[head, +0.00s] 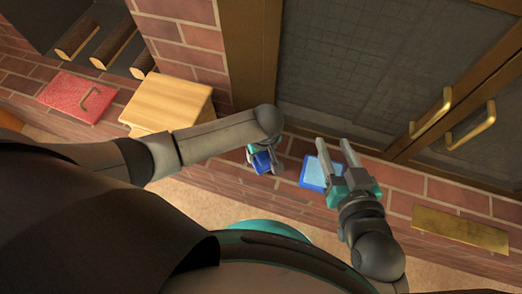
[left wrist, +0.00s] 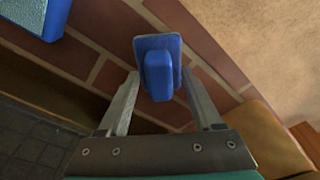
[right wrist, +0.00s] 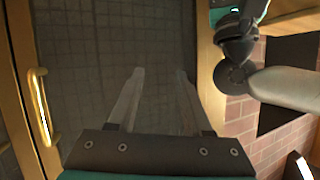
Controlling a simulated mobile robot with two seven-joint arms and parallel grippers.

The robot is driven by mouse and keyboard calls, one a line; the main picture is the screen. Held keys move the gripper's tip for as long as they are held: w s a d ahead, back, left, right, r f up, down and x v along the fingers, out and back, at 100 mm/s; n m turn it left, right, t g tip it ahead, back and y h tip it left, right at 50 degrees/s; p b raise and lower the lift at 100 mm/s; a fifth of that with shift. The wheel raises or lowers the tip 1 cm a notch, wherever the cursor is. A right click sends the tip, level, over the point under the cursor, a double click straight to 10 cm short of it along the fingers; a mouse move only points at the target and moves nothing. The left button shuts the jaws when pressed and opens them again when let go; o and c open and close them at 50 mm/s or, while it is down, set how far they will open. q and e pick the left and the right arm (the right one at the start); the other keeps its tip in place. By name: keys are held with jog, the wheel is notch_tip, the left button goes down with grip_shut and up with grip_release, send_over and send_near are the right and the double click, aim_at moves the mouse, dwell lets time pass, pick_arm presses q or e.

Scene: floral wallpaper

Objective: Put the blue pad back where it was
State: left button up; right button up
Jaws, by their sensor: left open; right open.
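A flat blue pad with a lighter blue top (head: 315,174) lies on the brick ledge, partly covered by my right gripper in the head view. Its corner also shows at the upper left of the left wrist view (left wrist: 34,14). A darker blue block on a blue plate (head: 262,162) is just left of it. My left gripper (left wrist: 160,85) is open, with its fingers on either side of this block and a gap on both sides. My right gripper (head: 334,144) is open and empty above the pad's right side, its fingers pointing toward the dark mesh doors.
Mesh doors with brass handles (head: 431,113) stand behind the ledge. A brass plate (head: 460,228) lies right. Bare brick shows between the pad and the brass plate.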

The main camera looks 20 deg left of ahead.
aim_at(262, 154)
pick_arm(q)
jog(key=shift+r, duration=0.15)
pick_arm(e)
jog(key=shift+d+f, duration=0.1)
pick_arm(q)
jog(key=shift+r+p, duration=0.3)
jog(key=shift+p, duration=0.05)
jog(key=shift+s+r+p, duration=0.1)
jog(key=shift+r+p, duration=0.35)
jog(key=shift+r, duration=0.25)
jog(key=shift+d+r+p, duration=0.15)
jog(key=shift+r+p, duration=0.45)
jog(key=shift+r, duration=0.25)
jog(key=shift+s+d+r+p, duration=0.1)
jog(key=shift+s+r+p, duration=0.1)
jog(key=shift+r+p, duration=0.75)
pick_arm(e)
jog(key=s+d+g+h, duration=0.4)
jog(key=s+d+g, duration=0.1)
jog(key=d+g, duration=0.25)
pick_arm(q)
notch_tip(262, 154, up, 6)
jog(key=p, duration=0.3)
jog(key=shift+s+d, duration=0.25)
pick_arm(e)
notch_tip(262, 154, down, 7)
jog(key=s+d+g, duration=0.1)
jog(key=shift+d+m, duration=0.2)
jog(key=shift+m, duration=0.1)
